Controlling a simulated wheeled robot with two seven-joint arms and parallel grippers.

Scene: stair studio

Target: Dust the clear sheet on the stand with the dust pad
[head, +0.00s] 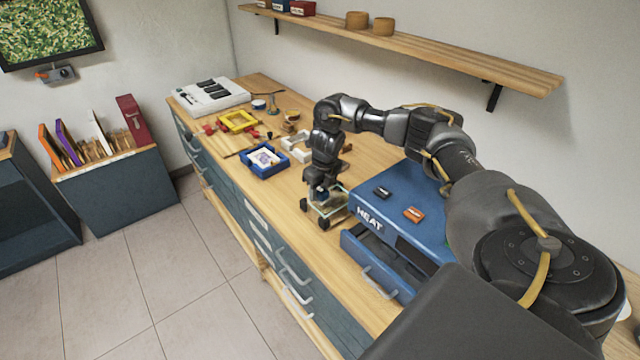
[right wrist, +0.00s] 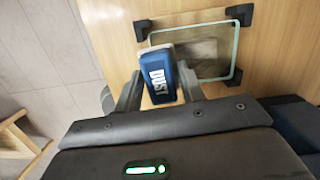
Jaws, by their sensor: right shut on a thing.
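My right gripper (head: 319,190) is shut on the dust pad, a blue block with white "DUST" lettering (right wrist: 160,78) in the right wrist view. The clear sheet (right wrist: 212,55) lies flat on a stand with black corner pieces (right wrist: 240,14) on the wooden counter. In the head view, the sheet (head: 336,203) is partly hidden beneath my right gripper. The pad is over the left part of the sheet in the right wrist view; I cannot tell whether it touches. My left gripper is not in view.
A blue "HEAT" box (head: 400,205) with an open drawer (head: 365,262) stands close to the right of the stand. A blue tray (head: 283,168), a yellow frame (head: 240,124) and a white keypad unit (head: 208,98) are further back. A shelf (head: 440,55) hangs above.

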